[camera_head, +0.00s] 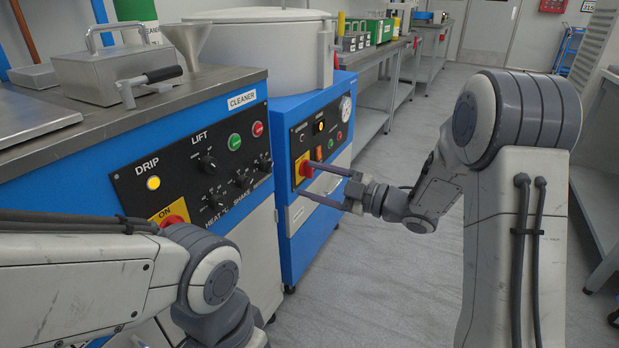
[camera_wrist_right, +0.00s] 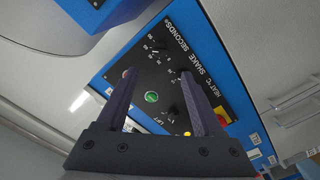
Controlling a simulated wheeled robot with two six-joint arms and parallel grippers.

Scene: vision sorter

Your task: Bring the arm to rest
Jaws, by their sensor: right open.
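My right gripper (camera_head: 316,184) is open and empty. In the head view it hangs in front of the blue cabinet with the gauge, its fingers pointing left. In the right wrist view its two dark fingers (camera_wrist_right: 160,100) are spread, with the cleaner's black control panel (camera_wrist_right: 165,75) beyond them and nothing between them. My left arm crosses the lower left of the head view; its gripper is not visible there.
The blue cleaner's panel (camera_head: 190,170) has a lit yellow DRIP lamp (camera_head: 153,183) and knobs. A second blue machine (camera_head: 282,125) with a red-and-yellow switch (camera_head: 304,168) stands beside it. Benches (camera_head: 385,60) line the back. Grey floor (camera_head: 390,270) is open at centre.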

